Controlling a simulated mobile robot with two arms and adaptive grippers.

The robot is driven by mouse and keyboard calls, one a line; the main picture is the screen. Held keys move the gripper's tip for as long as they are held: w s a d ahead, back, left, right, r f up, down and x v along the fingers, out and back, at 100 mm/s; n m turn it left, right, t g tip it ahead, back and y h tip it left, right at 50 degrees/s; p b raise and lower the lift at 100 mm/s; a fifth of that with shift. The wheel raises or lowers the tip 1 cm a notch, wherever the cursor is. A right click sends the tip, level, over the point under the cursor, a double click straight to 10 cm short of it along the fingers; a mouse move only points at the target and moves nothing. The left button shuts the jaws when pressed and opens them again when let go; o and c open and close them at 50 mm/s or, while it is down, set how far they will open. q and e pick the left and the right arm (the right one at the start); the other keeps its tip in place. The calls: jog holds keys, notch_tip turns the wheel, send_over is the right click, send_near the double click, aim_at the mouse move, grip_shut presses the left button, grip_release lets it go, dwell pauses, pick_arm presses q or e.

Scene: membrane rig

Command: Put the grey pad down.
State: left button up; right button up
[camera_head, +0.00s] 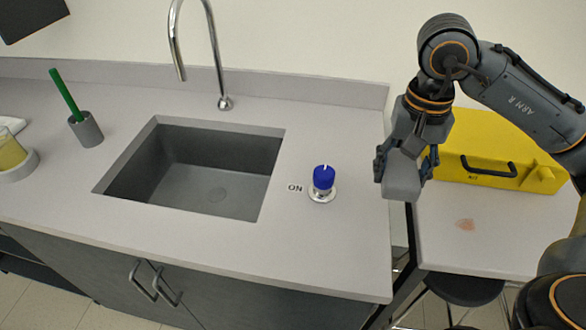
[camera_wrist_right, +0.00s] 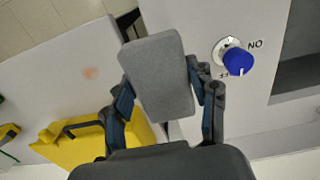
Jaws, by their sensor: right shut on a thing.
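The grey pad (camera_head: 402,178) is a small rounded block, held in my right gripper (camera_head: 408,165) near the right end of the counter. In the right wrist view the pad (camera_wrist_right: 160,75) sits between the two fingers of my right gripper (camera_wrist_right: 163,95), which is shut on it. The pad is in the air, close to the gap between the sink counter and the side table. My left gripper is not in either view.
A blue knob (camera_head: 324,178) marked ON stands on the sink counter (camera_head: 330,240). Left are a sink (camera_head: 200,165), a tap (camera_head: 215,50) and a holder (camera_head: 87,130) with a green stick. A yellow case (camera_head: 490,150) stands on the side table (camera_head: 500,245), which has a reddish stain (camera_head: 465,225).

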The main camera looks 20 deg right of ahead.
jog(key=shift+w, duration=0.35)
jog(key=w+d+f+p, duration=0.1)
jog(key=w+f+p, duration=0.2)
jog(key=w, duration=0.4)
jog(key=p, duration=0.1)
send_over(356, 177)
jog(key=f, duration=0.3)
jog(key=s+f, duration=0.1)
jog(key=f, duration=0.1)
jog(key=shift+a+f, duration=0.15)
jog(key=shift+f, duration=0.15)
jog(key=shift+w+f, duration=0.4)
jog(key=shift+f, duration=0.05)
jog(key=shift+w+f, duration=0.15)
jog(key=shift+f, duration=0.15)
notch_tip(356, 177, down, 2)
jog(key=shift+f+p, duration=0.15)
jog(key=shift+p, duration=0.75)
jog(key=shift+f, duration=0.4)
jog(key=o, duration=0.6)
jog(key=shift+f+b, duration=0.1)
jog(key=shift+b, duration=0.2)
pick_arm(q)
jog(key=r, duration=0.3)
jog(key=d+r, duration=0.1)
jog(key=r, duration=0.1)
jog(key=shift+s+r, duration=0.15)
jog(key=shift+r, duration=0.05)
pick_arm(e)
jog(key=o, duration=0.4)
